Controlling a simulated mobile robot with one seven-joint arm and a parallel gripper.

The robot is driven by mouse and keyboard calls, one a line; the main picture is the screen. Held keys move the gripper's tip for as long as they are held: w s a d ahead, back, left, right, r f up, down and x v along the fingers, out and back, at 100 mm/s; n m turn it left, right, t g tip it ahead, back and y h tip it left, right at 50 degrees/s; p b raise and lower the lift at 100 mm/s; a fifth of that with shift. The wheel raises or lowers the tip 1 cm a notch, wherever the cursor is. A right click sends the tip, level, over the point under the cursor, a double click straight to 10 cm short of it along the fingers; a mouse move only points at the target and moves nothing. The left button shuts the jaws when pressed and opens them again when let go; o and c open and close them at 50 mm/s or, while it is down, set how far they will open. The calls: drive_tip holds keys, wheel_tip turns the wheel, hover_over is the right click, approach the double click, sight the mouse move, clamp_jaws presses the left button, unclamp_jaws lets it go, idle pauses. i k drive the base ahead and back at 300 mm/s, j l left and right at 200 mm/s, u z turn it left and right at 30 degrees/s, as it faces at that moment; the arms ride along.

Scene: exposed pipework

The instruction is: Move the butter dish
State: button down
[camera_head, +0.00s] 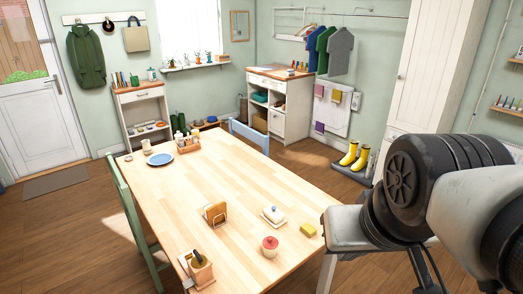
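My gripper's fingers do not show. Nothing covers the butter dish.
A wooden napkin holder (215,213) stands left of the dish, and a utensil pot (200,268) at the near edge. A blue plate (160,159) and a bottle caddy (187,141) are at the far end. A green chair (132,215) and blue chair (249,136) flank the table. Its middle is clear.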

sight(271, 215)
drive_tip(key=i+l+u, duration=0.35)
drive_tip(key=l, duration=0.3)
drive_tip(key=i+l+u, duration=0.15)
drive_tip(key=l, duration=0.2)
drive_tip(key=i+l+u, duration=0.1)
drive_tip(key=i+l, duration=0.15)
drive_tip(key=i+l+u, duration=0.15)
drive_tip(key=l, duration=0.3)
drive_tip(key=i, duration=0.05)
